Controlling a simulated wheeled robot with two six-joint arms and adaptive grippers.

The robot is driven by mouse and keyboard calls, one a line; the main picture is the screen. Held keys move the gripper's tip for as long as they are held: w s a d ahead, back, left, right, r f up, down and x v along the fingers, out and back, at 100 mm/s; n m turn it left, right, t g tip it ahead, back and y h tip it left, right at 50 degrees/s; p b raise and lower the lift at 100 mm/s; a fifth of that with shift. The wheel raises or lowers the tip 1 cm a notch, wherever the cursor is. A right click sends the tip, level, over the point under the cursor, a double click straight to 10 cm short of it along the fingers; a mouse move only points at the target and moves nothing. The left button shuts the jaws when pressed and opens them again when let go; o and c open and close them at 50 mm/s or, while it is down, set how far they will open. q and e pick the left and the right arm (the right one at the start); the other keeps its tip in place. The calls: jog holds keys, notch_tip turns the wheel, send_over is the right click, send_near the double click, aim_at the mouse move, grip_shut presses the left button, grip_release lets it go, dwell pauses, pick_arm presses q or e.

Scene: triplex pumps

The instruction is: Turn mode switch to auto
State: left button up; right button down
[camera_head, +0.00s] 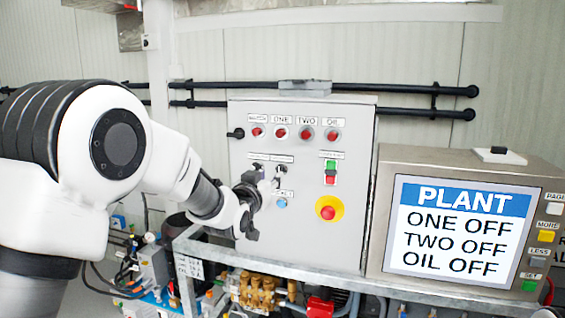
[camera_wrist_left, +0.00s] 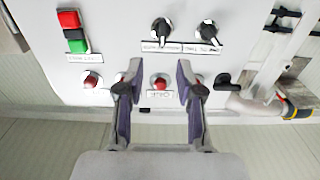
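The grey control panel (camera_head: 300,245) carries two black rotary switches, a left one (camera_head: 257,168) and a right one (camera_head: 281,170), under small labels. I cannot read which is the mode switch. In the left wrist view two black knobs with white marks, one (camera_wrist_left: 162,31) and another (camera_wrist_left: 208,34), sit beyond the fingertips. My left gripper (camera_head: 258,205) is in front of the panel's lower left, just below the switches. In the left wrist view its two fingers (camera_wrist_left: 158,78) are apart with nothing held between them. My right gripper is not in view.
The panel has a row of red lamps (camera_head: 306,134), a green and red button pair (camera_head: 330,172), a blue button (camera_head: 282,202) and a red emergency stop (camera_head: 328,212). A screen box (camera_head: 460,228) reading PLANT stands right. Pump parts (camera_head: 258,292) and a metal frame lie below.

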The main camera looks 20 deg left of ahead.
aim_at(279, 167)
pick_arm(q)
jog(key=w+p, duration=0.4)
jog(key=w, duration=0.4)
jog(key=shift+w, duration=0.1)
grip_shut()
